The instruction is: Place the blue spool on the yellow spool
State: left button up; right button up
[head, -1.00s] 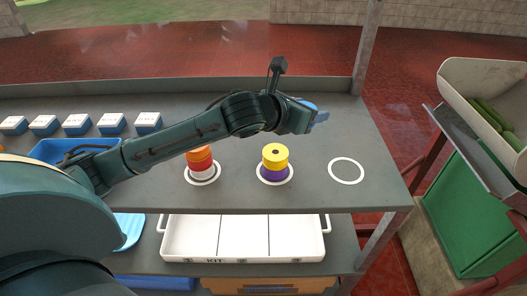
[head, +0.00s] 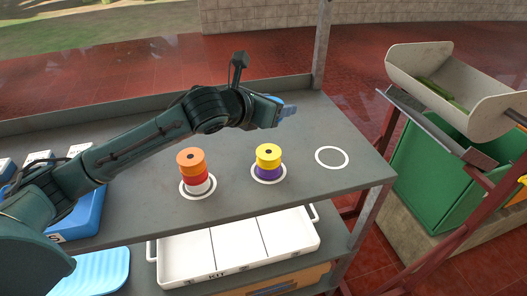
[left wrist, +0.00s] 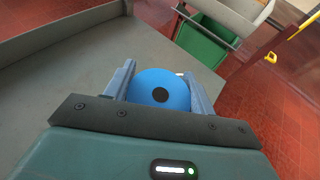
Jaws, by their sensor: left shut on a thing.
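The blue spool (left wrist: 160,90) sits between the two fingers of my left gripper (left wrist: 160,93) in the left wrist view, its round top with a dark centre hole facing the camera. In the head view my left gripper (head: 284,108) is above the back right of the grey table, and the spool is mostly hidden behind it. The yellow spool (head: 268,151) rests on a purple spool (head: 268,173) inside a white ring, below and to the left of my gripper in the picture. My right gripper is out of view.
An orange spool (head: 190,156) tops a red and white stack on the left ring. An empty white ring (head: 332,157) lies on the right of the grey table (head: 228,209). A white kit tray (head: 185,250) is on the shelf below. A green bin (head: 425,175) stands at right.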

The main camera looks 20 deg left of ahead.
aim_at(273, 148)
pick_arm(q)
notch_tip(273, 148, down, 10)
jog(key=shift+r, duration=0.1)
dwell(0.4)
jog(key=shift+f, duration=0.25)
jog(key=o, duration=1)
jog(key=shift+r, duration=0.25)
jog(key=v, duration=1.2)
jog(key=shift+b, duration=0.45)
